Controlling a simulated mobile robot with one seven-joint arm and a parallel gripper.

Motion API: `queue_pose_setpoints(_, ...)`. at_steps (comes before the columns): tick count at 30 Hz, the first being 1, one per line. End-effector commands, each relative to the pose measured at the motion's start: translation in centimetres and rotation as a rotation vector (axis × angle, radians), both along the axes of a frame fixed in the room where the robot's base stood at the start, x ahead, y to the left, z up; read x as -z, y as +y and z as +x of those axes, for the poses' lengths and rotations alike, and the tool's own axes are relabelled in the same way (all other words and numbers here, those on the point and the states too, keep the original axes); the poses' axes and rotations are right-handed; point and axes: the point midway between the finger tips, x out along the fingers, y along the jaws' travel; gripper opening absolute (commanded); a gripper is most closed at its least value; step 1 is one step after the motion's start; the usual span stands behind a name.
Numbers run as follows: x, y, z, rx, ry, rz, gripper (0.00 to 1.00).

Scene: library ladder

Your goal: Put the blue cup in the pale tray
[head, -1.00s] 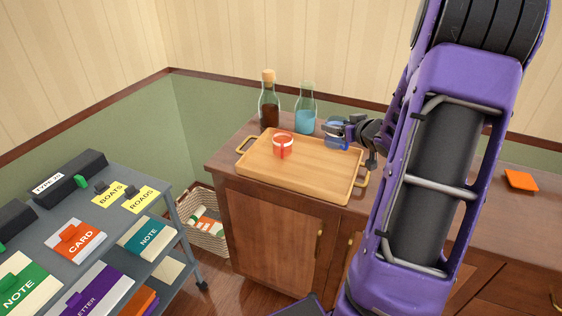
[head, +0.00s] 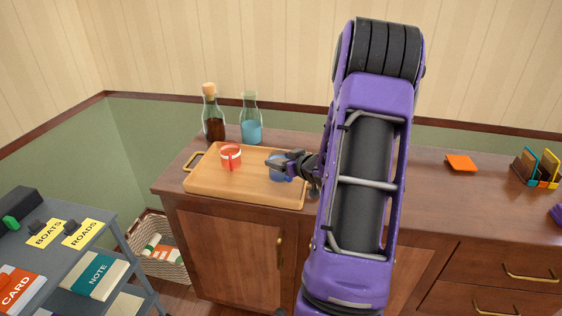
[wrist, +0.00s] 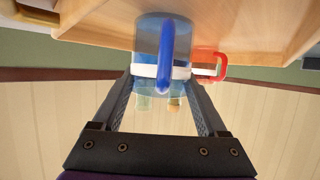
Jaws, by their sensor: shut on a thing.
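The blue cup (head: 276,173) is see-through, with a white band and a blue handle. My gripper (head: 278,163) is shut on it, with one finger on each side in the wrist view (wrist: 163,90). The pale tray (head: 230,190) is light wood with brass handles and sits on the brown cabinet. The cup is over the tray's right part; whether its base touches the tray I cannot tell. A red cup (head: 231,157) with a white band stands in the tray to the left, and also shows in the wrist view (wrist: 208,62).
A corked brown bottle (head: 213,118) and a carafe of blue liquid (head: 251,122) stand behind the tray. An orange pad (head: 461,163) and a file holder (head: 540,168) are on the cabinet to the right. A grey cart (head: 125,230) stands at left, beside a wicker basket (head: 162,258).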

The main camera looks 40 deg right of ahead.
Motion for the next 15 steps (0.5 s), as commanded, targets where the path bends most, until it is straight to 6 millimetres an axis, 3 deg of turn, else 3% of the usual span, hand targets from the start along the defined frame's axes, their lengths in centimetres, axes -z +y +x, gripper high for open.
queue_pose_setpoints(5,0.41,0.00,0.01,0.000,0.000,0.000,0.10)
queue_pose_setpoints(6,0.37,0.00,0.00,0.000,0.000,0.000,0.79)
queue_pose_setpoints(10,0.33,0.00,-0.01,0.000,0.001,0.000,1.00)
queue_pose_setpoints(15,0.33,0.00,-0.02,0.000,0.001,0.001,1.00)
